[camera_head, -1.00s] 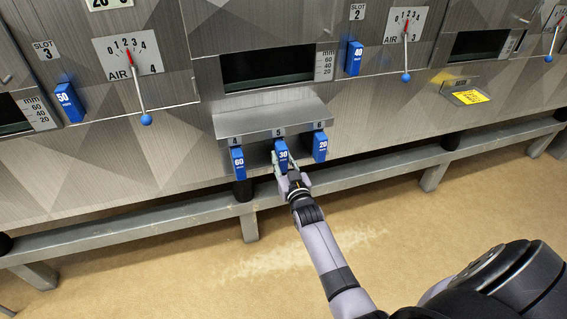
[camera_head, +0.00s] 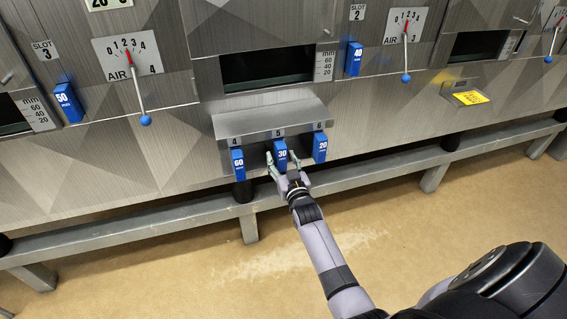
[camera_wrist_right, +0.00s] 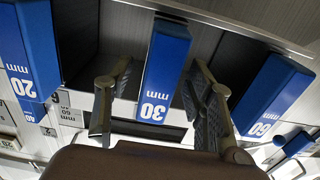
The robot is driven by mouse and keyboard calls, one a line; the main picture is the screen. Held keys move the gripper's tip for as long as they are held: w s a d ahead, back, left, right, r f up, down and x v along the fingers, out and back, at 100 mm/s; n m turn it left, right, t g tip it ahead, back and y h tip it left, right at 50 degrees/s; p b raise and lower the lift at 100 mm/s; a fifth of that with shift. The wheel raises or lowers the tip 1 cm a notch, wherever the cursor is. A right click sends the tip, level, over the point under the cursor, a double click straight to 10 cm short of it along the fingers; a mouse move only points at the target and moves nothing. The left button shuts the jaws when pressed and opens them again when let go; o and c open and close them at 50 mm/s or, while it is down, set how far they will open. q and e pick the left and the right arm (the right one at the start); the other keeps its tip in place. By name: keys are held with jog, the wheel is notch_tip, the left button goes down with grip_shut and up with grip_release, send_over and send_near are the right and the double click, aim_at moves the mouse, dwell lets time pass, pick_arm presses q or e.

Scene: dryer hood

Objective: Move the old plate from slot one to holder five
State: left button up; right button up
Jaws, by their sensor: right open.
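A blue plate marked 30 (camera_head: 281,151) hangs in the middle holder, labelled 5, of the metal holder shelf (camera_head: 270,118). My right gripper (camera_head: 281,166) is open in front of that holder, with one finger on each side of the plate. In the right wrist view the plate (camera_wrist_right: 163,75) stands between the two spread fingers (camera_wrist_right: 160,112), with gaps at both sides. Slot one's label is not in view. My left gripper is not in view.
Blue plates marked 60 (camera_head: 238,164) and 20 (camera_head: 320,147) hang close on either side, in holders 4 and 6. Plates 40 (camera_head: 354,58) and 50 (camera_head: 68,103) sit at slots 2 and 3. A metal rail (camera_head: 380,164) runs below the shelf.

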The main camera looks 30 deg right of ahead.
jog(key=v, duration=1.2)
jog(key=s+a+f+n+g+y+p, duration=0.1)
jog(key=s+a+f+g, duration=0.3)
jog(key=f, duration=0.6)
jog(key=s+a+f+n+g+y, duration=0.1)
jog(key=s+a+f+g+y, duration=0.1)
jog(key=s+f, duration=0.6)
jog(key=s+a+f+n+g+y+p, duration=0.1)
jog(key=s+a+f+g, duration=0.2)
jog(key=f, duration=1)
jog(key=s+f+n+g, duration=0.1)
jog(key=s+f+g, duration=0.2)
jog(key=s, duration=1.2)
jog(key=s+f+n+g+p, duration=0.1)
jog(key=s+f+g, duration=0.3)
jog(key=s+f, duration=0.6)
jog(key=s, duration=0.5)
jog(key=shift+s, duration=0.2)
